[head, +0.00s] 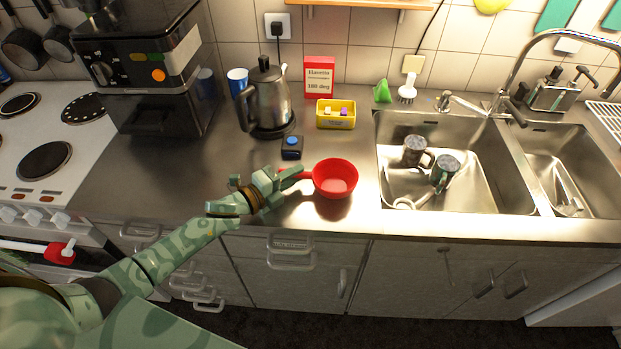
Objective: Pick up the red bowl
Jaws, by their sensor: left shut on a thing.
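The red bowl (336,179) is on or just above the steel counter, left of the sink; I cannot tell whether it touches the counter. It is upright and looks empty, with a short red handle on its left side. My left gripper (296,174) comes in from the left and is shut on the bowl at that handle side. The fingers hide part of the handle. My right gripper is not in view.
A steel kettle (268,99), a small dark box with a blue button (292,147) and a yellow tub (336,115) stand behind the bowl. The sink (455,205) with mugs lies to the right. Bare counter (130,185) lies to the left.

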